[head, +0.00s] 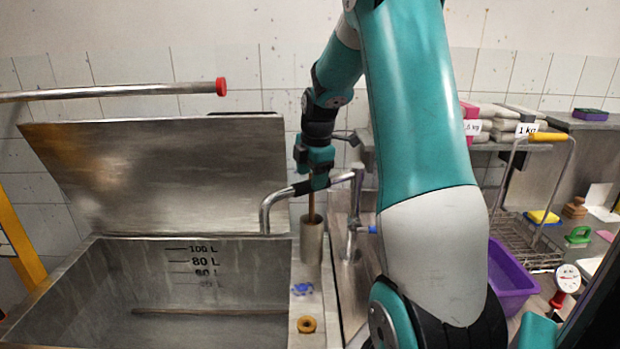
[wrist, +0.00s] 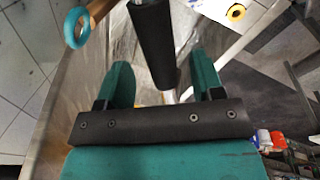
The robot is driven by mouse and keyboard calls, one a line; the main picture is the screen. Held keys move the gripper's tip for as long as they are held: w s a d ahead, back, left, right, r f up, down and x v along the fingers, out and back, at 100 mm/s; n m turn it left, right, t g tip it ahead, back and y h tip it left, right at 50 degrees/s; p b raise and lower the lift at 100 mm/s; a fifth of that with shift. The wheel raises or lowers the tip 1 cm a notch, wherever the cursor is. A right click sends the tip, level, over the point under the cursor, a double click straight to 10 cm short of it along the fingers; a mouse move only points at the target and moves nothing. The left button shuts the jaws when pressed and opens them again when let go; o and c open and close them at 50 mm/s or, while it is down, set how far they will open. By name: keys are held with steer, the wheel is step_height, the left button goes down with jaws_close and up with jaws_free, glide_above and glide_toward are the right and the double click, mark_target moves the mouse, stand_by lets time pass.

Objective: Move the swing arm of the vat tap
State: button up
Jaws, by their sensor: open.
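The vat tap's swing arm (head: 338,180) is a bent metal pipe with a black sleeve. It reaches left from its upright post, and its spout (head: 265,215) turns down over the right rim of the vat (head: 230,262). My gripper (head: 317,180) is at the black sleeve, pointing down. In the wrist view, the sleeve (wrist: 152,42) runs between the two fingers of my open gripper (wrist: 165,76), with a gap on each side. The fingers do not appear to touch it. My own arm hides part of the area right of the tap.
A metal cylinder (head: 311,240) with a wooden stick stands just below my gripper. A brass ring (head: 306,324) lies on the ledge. The vat lid (head: 160,170) stands open behind. A purple tub (head: 510,280) and wire basket (head: 530,250) are at right.

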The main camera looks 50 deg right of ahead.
steer(key=shift+w+d+f, duration=0.1)
steer(key=shift+w+f, duration=0.05)
steer(key=shift+f, duration=0.55)
steer(key=shift+w+f, duration=0.15)
steer(key=shift+f, duration=0.5)
jaws_close()
steer(key=shift+s, duration=0.1)
